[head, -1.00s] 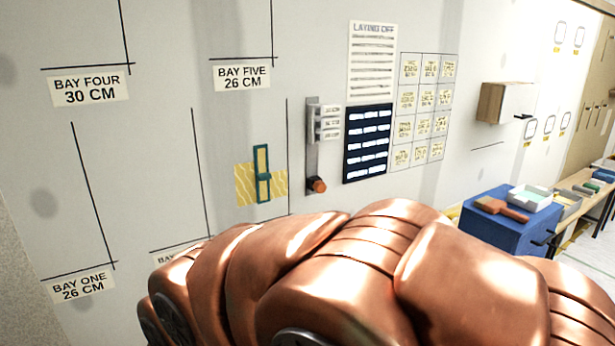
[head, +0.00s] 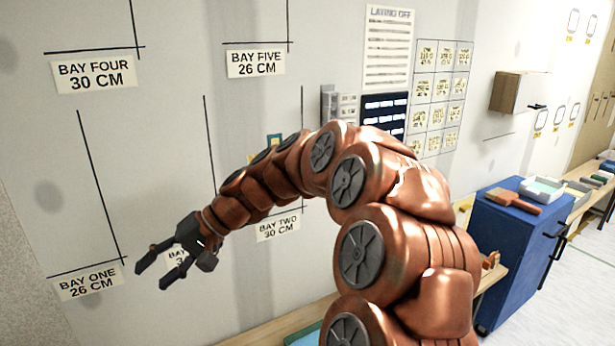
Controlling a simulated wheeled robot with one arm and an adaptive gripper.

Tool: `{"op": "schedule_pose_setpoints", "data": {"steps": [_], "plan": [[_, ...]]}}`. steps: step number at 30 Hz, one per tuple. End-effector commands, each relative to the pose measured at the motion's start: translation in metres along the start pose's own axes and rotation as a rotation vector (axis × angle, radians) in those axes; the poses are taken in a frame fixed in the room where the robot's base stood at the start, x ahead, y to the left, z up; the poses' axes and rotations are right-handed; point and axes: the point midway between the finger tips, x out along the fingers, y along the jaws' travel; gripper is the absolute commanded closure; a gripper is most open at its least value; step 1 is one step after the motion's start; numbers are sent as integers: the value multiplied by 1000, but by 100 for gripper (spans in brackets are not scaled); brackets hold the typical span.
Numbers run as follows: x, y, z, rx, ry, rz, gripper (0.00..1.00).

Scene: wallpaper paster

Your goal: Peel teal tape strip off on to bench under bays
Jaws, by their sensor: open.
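A teal piece (head: 274,139) stands against the wall over a yellow patch (head: 257,156), below the Bay Five label. Only its top edge shows; my arm hides the rest, and I cannot tell from this sliver whether it is the tape strip. My gripper (head: 151,280) is open and empty, in front of the wall between the Bay One label and a partly covered label. It is well to the left of and below the teal piece. The bench (head: 262,334) under the bays shows at the bottom as a pale wooden edge, partly hidden by my arm.
A teal flat thing (head: 304,336) shows at the bottom, partly behind my arm. A blue cabinet (head: 512,262) with a brush (head: 513,201) and a tray (head: 541,189) on top stands at the right. A wooden box (head: 519,92) juts from the wall. Floor is clear at far right.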

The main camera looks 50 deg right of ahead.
Motion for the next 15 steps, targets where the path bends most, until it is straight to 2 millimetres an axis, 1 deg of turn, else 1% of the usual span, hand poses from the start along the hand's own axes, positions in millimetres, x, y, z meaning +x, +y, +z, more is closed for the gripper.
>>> {"op": "schedule_pose_setpoints", "data": {"steps": [1,2,3,5,6,8,9,11,12,14,15], "plan": [[-18,5,-29,31,59,-60,54],[-28,6,-45,45,94,-95,54],[-44,11,-65,66,140,-142,54],[-70,19,-94,94,213,-206,54],[-90,27,-113,111,265,-247,54],[-118,41,-137,137,339,-303,54],[-139,51,-151,152,390,-337,54],[-170,70,-171,174,468,-384,54],[-191,82,-182,187,516,-412,54],[-220,101,-194,205,586,-450,54],[-239,114,-202,217,631,-472,54]]}}
